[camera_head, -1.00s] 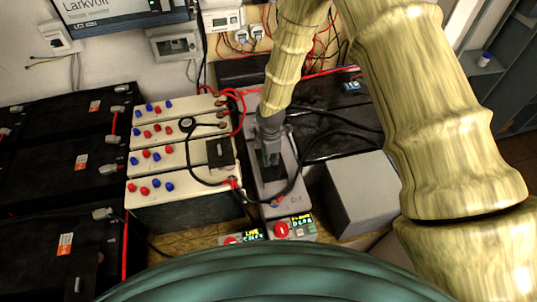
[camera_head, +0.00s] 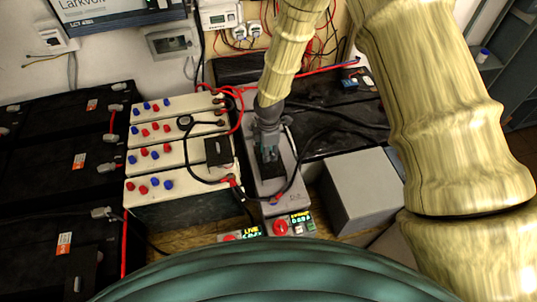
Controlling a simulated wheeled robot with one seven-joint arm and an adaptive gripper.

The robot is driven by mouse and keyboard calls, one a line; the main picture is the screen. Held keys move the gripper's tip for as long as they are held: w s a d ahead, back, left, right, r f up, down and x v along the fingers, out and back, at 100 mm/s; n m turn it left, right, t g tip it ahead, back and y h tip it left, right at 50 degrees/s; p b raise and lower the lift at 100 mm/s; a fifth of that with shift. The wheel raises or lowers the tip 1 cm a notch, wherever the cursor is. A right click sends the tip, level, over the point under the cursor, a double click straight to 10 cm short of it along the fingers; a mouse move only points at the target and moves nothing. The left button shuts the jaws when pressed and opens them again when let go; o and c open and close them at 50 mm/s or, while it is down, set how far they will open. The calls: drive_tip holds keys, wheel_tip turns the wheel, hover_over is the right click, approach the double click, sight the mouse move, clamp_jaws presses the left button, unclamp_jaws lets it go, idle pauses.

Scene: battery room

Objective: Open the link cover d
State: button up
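My gripper (camera_head: 268,152) points down over a long grey panel (camera_head: 282,186) in the middle of the view. Its fingers are small and dark, and I cannot tell whether they are open or shut. A dark patch (camera_head: 270,172) on the panel lies just under the fingertips; it may be a cover, but the gripper partly hides it. I cannot tell whether they touch. A dark square block (camera_head: 218,152) sits on the cream battery bank (camera_head: 150,171) to the left. No letter d is readable on any cover.
Red and black cables loop between the battery bank and the panel. Control boxes with a red button (camera_head: 280,228) stand at the panel's front. A grey box (camera_head: 362,190) stands to the right. Black batteries (camera_head: 65,160) fill the left.

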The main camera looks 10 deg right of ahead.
wheel_tip(320, 180, up, 10)
drive_tip(key=shift+f, duration=0.2)
idle(0.7)
